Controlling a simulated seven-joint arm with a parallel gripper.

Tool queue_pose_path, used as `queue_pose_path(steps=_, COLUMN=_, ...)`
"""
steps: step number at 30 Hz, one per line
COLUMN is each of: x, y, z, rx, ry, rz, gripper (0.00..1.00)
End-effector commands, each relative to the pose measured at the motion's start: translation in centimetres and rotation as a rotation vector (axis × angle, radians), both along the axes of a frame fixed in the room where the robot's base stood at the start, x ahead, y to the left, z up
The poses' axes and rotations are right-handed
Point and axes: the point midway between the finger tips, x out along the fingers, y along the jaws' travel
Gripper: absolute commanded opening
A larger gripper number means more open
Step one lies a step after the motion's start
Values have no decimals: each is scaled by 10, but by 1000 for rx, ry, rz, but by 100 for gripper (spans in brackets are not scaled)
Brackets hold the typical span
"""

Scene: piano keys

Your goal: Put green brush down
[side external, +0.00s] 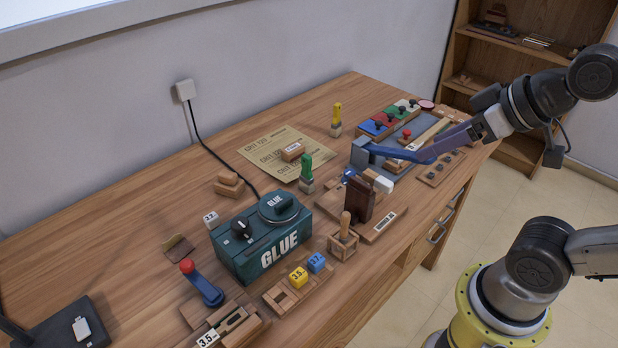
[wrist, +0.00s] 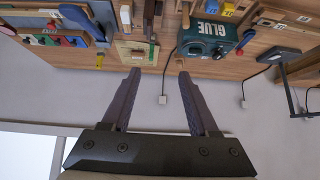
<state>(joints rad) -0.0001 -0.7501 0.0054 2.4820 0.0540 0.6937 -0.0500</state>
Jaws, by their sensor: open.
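The green brush (side external: 306,173) stands upright on the wooden table, handle up, near the front corner of the sandpaper sheets and behind the glue box. Nothing is holding it. My gripper (side external: 428,154) is at the right side of the table, well apart from the brush, above the row of tools there. In the wrist view, my gripper (wrist: 158,72) has its two dark fingers spread with nothing between them.
The green glue box (side external: 262,240) stands left of the brush. A yellow brush (side external: 336,120) stands behind it. A blue lever tool (side external: 385,152) lies close to my fingers. Wooden holders and blocks crowd the front edge. The table's left back is clear.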

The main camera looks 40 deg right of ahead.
Motion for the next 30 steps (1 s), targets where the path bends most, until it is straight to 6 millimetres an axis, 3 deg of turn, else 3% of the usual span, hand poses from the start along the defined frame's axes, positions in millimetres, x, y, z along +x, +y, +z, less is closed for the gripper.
queue_pose_path(steps=3, x=48, y=7, z=35, rx=50, ry=-194, rz=-5, gripper=60)
queue_pose_path(steps=7, x=103, y=10, z=66, rx=104, ry=-371, rz=-38, gripper=60)
queue_pose_path(steps=11, x=159, y=5, z=83, rx=138, ry=-511, rz=-105, gripper=60)
queue_pose_path(steps=14, x=200, y=-3, z=82, rx=143, ry=-596, rz=-180, gripper=60)
queue_pose_path(steps=17, x=238, y=-13, z=66, rx=124, ry=-655, rz=-267, gripper=60)
queue_pose_path(steps=21, x=281, y=-26, z=16, rx=46, ry=-690, rz=-392, gripper=60)
queue_pose_path(steps=25, x=299, y=-29, z=-47, rx=-42, ry=-659, rz=-459, gripper=60)
queue_pose_path(steps=30, x=301, y=-17, z=-122, rx=-98, ry=-547, rz=-449, gripper=60)
